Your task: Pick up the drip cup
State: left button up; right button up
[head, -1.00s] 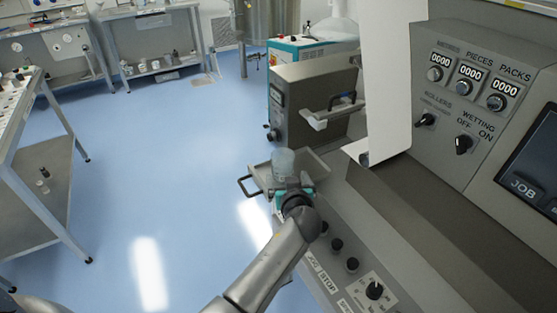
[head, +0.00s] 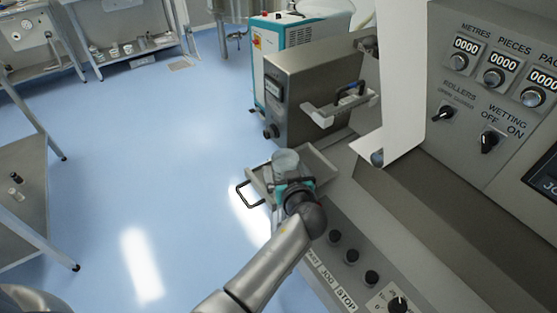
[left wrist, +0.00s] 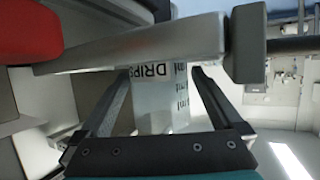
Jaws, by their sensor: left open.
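The drip cup (head: 286,159) is a pale, see-through cup standing in a shallow metal tray (head: 322,167) at the machine's side. In the left wrist view the cup (left wrist: 158,105) shows a white label with the letters "DRIPS". My left gripper (head: 290,180) is at the near side of the cup in the head view. In the left wrist view its two dark fingers are open, one on each side of the cup. I cannot tell whether they touch it. The gripper hides the cup's lower part in the head view. My right gripper is not in view.
A grey metal bar (left wrist: 140,45) crosses the left wrist view close to the fingertips. The tray has a black handle (head: 243,194) on its left. A grey box unit (head: 310,95) stands behind, and a knob panel (head: 352,257) lies at right. Blue floor (head: 150,170) is clear at left.

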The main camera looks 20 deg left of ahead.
pick_arm(q)
jog(key=shift+w+a+f, duration=0.15)
jog(key=shift+w, duration=0.15)
jog(key=shift+s, duration=0.15)
jog(key=shift+c, duration=0.2)
jog(key=c, duration=1.4)
